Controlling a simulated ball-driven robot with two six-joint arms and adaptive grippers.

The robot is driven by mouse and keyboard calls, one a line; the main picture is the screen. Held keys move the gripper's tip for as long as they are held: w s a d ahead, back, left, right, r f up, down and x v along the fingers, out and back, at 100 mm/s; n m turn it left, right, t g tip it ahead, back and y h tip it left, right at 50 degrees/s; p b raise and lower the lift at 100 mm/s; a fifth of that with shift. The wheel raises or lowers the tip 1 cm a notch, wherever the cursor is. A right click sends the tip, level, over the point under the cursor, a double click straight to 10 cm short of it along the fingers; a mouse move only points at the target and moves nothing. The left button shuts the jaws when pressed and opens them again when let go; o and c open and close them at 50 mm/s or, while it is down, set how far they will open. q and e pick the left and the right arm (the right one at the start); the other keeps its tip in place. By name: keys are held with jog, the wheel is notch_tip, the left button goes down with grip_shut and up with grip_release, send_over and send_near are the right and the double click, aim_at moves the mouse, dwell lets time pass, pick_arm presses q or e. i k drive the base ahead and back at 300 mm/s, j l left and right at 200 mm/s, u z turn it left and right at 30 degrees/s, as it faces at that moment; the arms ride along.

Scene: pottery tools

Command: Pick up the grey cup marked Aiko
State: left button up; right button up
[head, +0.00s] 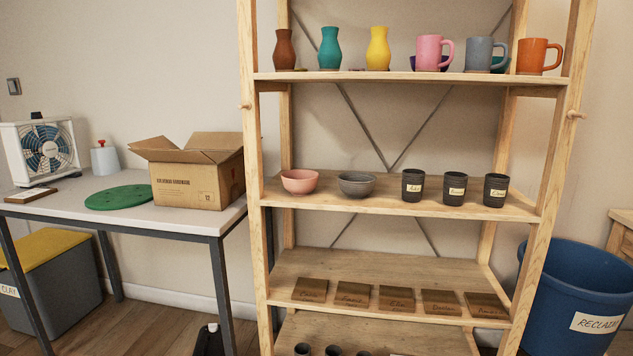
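Three dark grey cups with cream handwritten labels stand upright in a row at the right of the wooden rack's middle shelf (330,196). The left cup (412,194) has a short label that appears to read Aiko. The labels on the middle cup (455,199) and the right cup (495,200) look different but are too small to read surely. Neither of my grippers is in view.
A pink bowl (299,181) and a grey bowl (357,184) stand left of the cups. Vases and mugs fill the upper shelf (400,77). Wooden plaques (398,299) lie below. A table (180,222) with a cardboard box (198,180) is left; a blue bin (570,290) is right.

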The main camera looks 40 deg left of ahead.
aim_at(413, 179)
jog(key=u, duration=0.7)
jog(key=i+j, duration=0.25)
jog(key=i, duration=0.2)
